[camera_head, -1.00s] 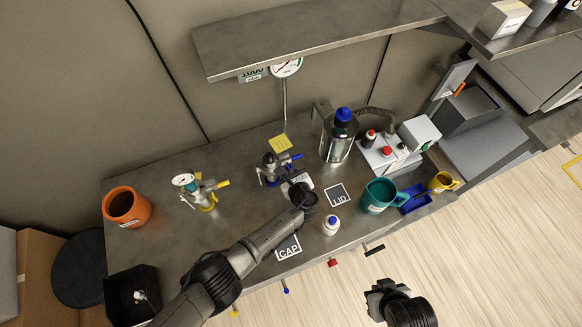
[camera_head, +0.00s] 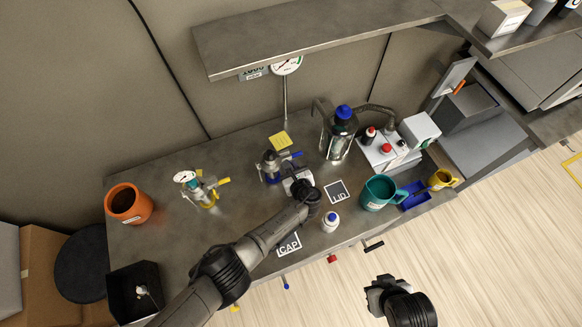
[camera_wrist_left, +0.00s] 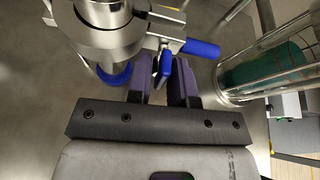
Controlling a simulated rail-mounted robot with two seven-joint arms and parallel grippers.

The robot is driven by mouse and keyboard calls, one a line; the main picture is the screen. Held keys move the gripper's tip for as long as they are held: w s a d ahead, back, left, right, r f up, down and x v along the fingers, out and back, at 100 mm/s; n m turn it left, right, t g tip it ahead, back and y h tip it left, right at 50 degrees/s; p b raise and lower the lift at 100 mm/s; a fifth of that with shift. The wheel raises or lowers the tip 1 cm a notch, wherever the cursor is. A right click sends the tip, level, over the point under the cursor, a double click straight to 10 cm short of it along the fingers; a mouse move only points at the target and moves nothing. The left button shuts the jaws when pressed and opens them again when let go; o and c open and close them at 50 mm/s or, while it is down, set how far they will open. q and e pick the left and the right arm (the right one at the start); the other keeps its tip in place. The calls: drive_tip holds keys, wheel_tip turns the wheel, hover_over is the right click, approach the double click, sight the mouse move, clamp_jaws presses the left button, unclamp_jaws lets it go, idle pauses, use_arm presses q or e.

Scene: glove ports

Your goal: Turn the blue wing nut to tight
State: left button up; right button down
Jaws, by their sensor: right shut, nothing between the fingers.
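The blue-handled valve fitting (camera_head: 270,166) stands on the grey bench. In the left wrist view its metal body (camera_wrist_left: 108,30) is close up at the upper left, with a blue lever (camera_wrist_left: 200,48). A small blue wing, seemingly the blue wing nut (camera_wrist_left: 161,70), shows between the fingertips of my left gripper (camera_wrist_left: 160,80). The fingers are a narrow gap apart; whether they press on the wing is unclear. In the head view my left gripper (camera_head: 297,183) is at the fitting's front right, partly hidden by its wrist. My right gripper (camera_head: 376,294) is shut and empty, over the floor.
A similar yellow-handled fitting (camera_head: 203,190) stands to the left. A glass vessel with a blue cap (camera_head: 340,138) is close on the right. A white bottle (camera_head: 330,221), a teal mug (camera_head: 378,192) and an orange pot (camera_head: 128,204) also stand on the bench.

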use_arm(q)
drive_tip(key=shift+o, duration=1.1)
